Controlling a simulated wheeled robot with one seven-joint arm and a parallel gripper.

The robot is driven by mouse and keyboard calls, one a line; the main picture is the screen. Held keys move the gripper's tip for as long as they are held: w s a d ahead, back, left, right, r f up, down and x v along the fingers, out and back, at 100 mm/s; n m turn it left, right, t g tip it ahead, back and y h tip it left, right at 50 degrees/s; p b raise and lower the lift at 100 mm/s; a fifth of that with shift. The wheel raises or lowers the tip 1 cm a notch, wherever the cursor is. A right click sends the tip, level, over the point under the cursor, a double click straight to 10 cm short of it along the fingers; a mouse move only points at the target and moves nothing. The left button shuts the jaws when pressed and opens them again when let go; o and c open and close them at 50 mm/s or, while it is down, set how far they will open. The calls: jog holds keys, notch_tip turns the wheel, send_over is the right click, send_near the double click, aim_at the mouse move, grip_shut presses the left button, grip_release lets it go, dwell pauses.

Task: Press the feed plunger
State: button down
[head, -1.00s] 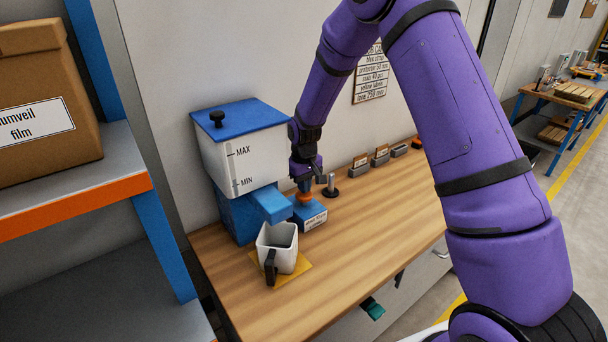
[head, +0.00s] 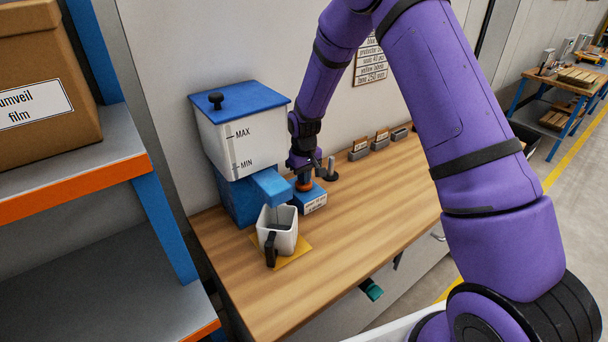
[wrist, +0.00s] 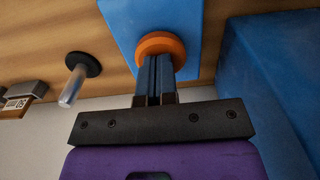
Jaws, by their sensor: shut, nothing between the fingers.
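The feed plunger has an orange cap (head: 304,186) on a blue base block (head: 314,201) with a white label, at the right of the dispenser. In the wrist view the orange cap (wrist: 161,44) is a round disc on the blue base (wrist: 187,15). My gripper (head: 305,178) is shut and empty, pointing down over the cap. In the wrist view the closed fingertips (wrist: 154,62) overlap the cap's face and appear to touch it. My wrist and fingers partly hide the cap in the head view, so how far it is pushed down is unclear.
The white dispenser tank (head: 235,140) with a blue lid stands left, its blue spout (head: 271,186) above a white jug (head: 284,240) on a yellow mat (head: 302,246). A metal peg (head: 331,166) stands close right of the plunger. The bench front is clear.

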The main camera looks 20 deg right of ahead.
jog(key=shift+s+f, duration=0.1)
jog(key=shift+f, duration=0.05)
notch_tip(320, 180, up, 14)
dwell(0.5)
jog(key=shift+r, duration=0.25)
dwell(1.0)
notch_tip(320, 180, up, 2)
jog(key=shift+r, duration=0.1)
notch_tip(320, 180, down, 14)
jog(key=shift+f, duration=0.1)
dwell(0.7)
